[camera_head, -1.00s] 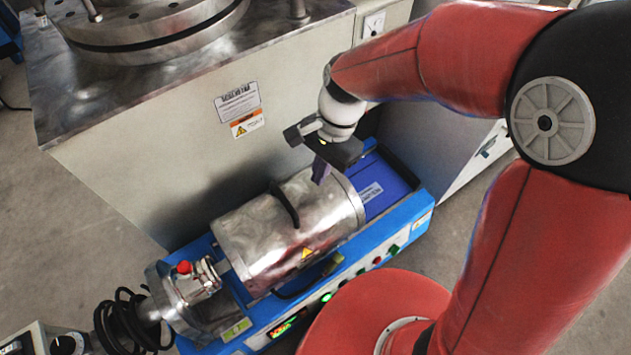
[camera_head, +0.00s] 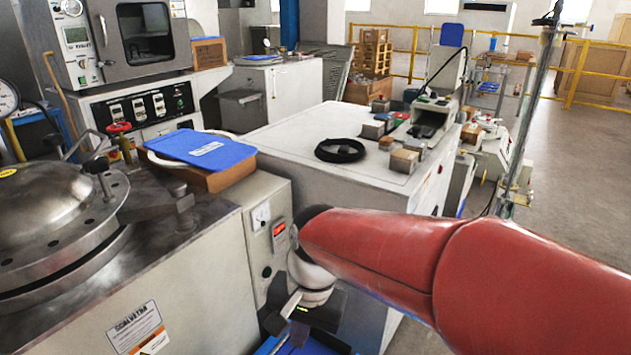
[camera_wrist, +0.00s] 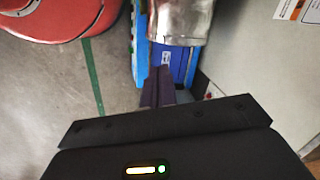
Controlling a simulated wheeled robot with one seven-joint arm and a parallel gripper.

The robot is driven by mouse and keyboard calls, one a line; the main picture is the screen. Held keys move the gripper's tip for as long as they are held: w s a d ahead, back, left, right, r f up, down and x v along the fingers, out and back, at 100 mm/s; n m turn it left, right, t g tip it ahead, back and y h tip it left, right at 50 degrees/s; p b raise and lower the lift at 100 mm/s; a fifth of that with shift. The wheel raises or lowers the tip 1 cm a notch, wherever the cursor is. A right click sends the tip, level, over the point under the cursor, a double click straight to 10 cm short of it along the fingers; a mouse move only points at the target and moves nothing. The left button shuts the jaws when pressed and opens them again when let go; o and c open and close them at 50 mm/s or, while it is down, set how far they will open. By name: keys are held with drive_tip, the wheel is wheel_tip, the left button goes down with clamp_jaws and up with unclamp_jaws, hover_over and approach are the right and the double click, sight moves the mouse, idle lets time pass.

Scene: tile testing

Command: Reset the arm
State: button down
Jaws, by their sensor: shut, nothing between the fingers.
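My gripper (camera_head: 296,325) hangs at the end of my red arm, low in the head view, in front of the grey machine cabinet. In the wrist view its dark fingers (camera_wrist: 158,88) are together with nothing between them. They point toward a blue-framed machine (camera_wrist: 140,50) with a shiny metal cylinder (camera_wrist: 180,20) at the top. The fingers overlap the blue base in the picture, and I cannot tell the height between them. Only a small blue part of that machine (camera_head: 285,346) shows at the bottom of the head view.
A steel-topped cabinet (camera_head: 190,250) with a round metal lid (camera_head: 50,215) stands at left. A white bench (camera_head: 300,140) holds a black coil (camera_head: 340,150) and several small blocks. A blue folder (camera_head: 200,148) lies on a box. Open floor (camera_head: 560,180) is at right.

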drive_tip(key=s+d+r+n+t+h, duration=0.1)
drive_tip(key=s+d+r+t, duration=0.1)
drive_tip(key=d, duration=0.7)
drive_tip(key=s+d+r+n+t, duration=0.2)
drive_tip(key=s+d+t, duration=0.2)
drive_tip(key=d, duration=0.5)
drive_tip(key=shift+s+d+r+h, duration=0.15)
drive_tip(key=shift+s+r+h, duration=0.05)
drive_tip(key=shift+r+h, duration=0.2)
